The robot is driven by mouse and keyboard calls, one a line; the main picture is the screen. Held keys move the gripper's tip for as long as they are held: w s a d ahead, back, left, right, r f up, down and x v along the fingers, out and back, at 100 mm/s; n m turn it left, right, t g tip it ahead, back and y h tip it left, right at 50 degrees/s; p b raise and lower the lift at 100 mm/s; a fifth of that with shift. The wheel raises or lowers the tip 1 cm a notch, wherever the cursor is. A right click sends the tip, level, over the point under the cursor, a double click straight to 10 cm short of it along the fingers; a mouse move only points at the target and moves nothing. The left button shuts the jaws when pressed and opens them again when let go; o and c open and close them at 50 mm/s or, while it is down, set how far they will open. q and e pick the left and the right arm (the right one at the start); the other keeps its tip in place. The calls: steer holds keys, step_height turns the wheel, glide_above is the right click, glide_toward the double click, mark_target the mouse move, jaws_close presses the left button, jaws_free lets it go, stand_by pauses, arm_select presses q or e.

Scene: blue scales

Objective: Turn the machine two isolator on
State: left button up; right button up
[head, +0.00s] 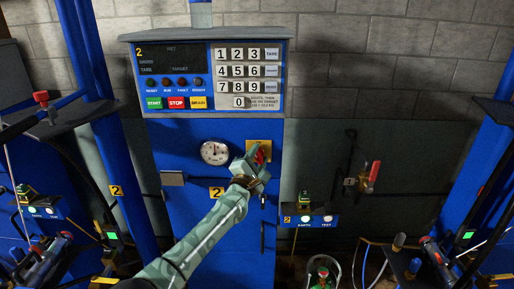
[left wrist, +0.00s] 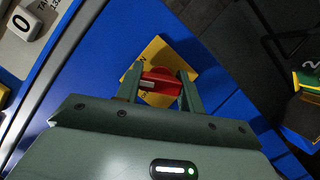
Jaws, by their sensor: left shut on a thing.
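The machine two isolator is a red rotary handle (head: 261,155) on a yellow plate (head: 252,147), on the blue cabinet front below the keypad panel. In the left wrist view the red handle (left wrist: 160,85) lies between my two fingers, with the yellow plate (left wrist: 158,52) behind it. My left gripper (head: 257,163) is shut on the red handle. In the head view the gripper partly covers the handle and plate. My right gripper is not in view.
The keypad panel (head: 245,77) with a dark display (head: 167,58) is above. A round dial gauge (head: 214,152) is to the left of the isolator. A small box with earth and test buttons (head: 311,221) and a red-handled valve (head: 373,175) are to the right.

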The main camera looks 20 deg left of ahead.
arm_select(q)
steer(key=m+p, duration=0.1)
steer(key=p, duration=0.1)
steer(key=m+g+p, duration=0.1)
steer(key=m+p, duration=0.1)
steer(key=shift+r+m+g+h, duration=0.2)
steer(key=shift+m+g+h, duration=0.1)
steer(key=shift+d+f+m+g+p, duration=0.1)
steer(key=shift+f+m+g+p, duration=0.15)
steer(key=shift+m+p, duration=0.85)
steer(key=shift+g+p, duration=0.25)
steer(key=shift+p, duration=0.05)
steer(key=shift+f+m, duration=0.1)
steer(key=shift+m, duration=0.2)
steer(key=o, duration=1)
steer(key=shift+c, duration=0.2)
steer(key=shift+o, duration=0.2)
